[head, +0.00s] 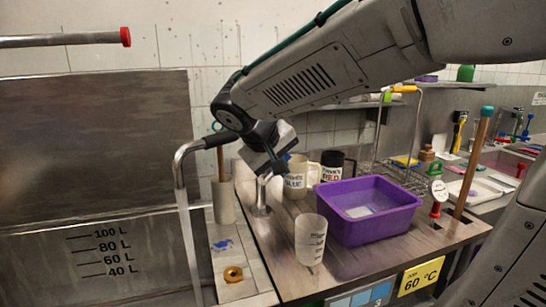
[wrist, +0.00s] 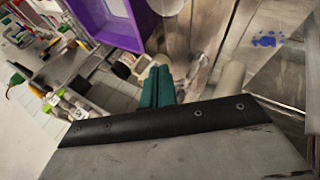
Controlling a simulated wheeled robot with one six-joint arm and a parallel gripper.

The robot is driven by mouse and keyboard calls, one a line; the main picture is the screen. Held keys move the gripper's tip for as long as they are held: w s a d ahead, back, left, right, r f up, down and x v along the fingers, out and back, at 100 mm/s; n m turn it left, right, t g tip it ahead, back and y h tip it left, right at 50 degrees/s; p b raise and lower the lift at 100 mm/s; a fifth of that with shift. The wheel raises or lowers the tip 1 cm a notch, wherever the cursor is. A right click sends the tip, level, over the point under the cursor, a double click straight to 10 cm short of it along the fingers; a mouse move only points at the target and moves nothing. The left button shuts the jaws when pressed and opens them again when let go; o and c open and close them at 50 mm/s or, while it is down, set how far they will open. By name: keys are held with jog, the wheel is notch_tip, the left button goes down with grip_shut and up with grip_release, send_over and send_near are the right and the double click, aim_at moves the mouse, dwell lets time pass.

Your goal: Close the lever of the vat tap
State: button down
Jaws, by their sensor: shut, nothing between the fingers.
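My gripper (head: 284,161) hangs above the counter's left part, near a short silver post (head: 260,196) on a round base. In the wrist view its teal fingers (wrist: 160,86) are together and empty. The steel vat (head: 95,245) with litre marks stands at the left. A bent chrome pipe (head: 181,180) with a black grip (head: 214,139) rises at its right edge, left of my gripper and apart from it. I cannot tell for certain which part is the tap's lever or how it is set.
A purple basin (head: 368,230) and a clear beaker (head: 310,238) stand on the counter, right of my gripper. A pale cylinder (head: 224,203) holds a stick. A brass ring (head: 233,274) lies in front.

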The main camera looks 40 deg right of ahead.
jog(key=w+d+r+t+h, duration=0.1)
jog(key=w+r+t+h, duration=0.1)
jog(key=w, duration=0.9)
jog(key=shift+n+h, duration=0.3)
jog(key=x, duration=1)
jog(key=shift+w+d, duration=0.15)
jog(key=shift+w, duration=0.2)
